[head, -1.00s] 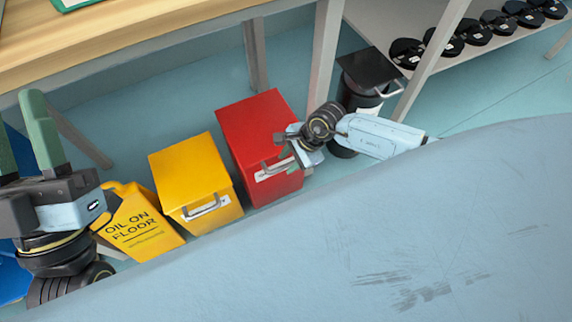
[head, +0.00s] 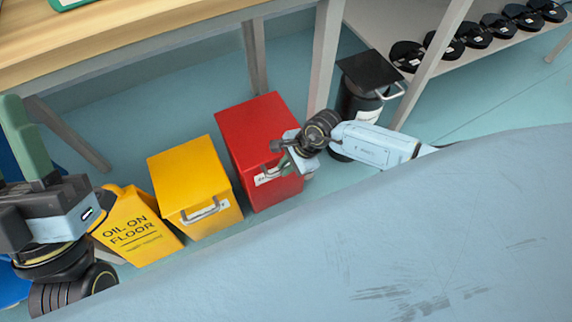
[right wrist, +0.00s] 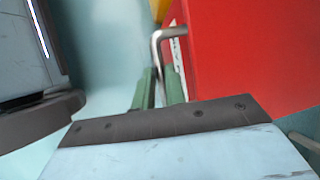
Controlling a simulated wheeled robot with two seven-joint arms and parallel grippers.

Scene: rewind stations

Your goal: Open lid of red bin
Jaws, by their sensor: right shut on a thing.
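The red bin (head: 252,122) stands on the floor with its lid flat and closed, and a white label on its front. My right gripper (head: 280,160) is at the bin's front, near the upper edge, shut on the bin's handle. In the right wrist view the red bin (right wrist: 250,55) fills the right side. The metal handle (right wrist: 156,45) sticks out from its front and runs down to the green fingers (right wrist: 160,88). The fingers hide part of the handle. My left gripper (head: 12,115) is at the left edge, partly cut off, away from the bins.
A yellow bin (head: 190,170) stands left of the red one, then a yellow "OIL ON FLOOR" sign (head: 135,228). A black bin (head: 362,88) stands to the right behind my right arm. A wooden table (head: 150,35) overhangs behind. Black spools (head: 440,45) line a shelf.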

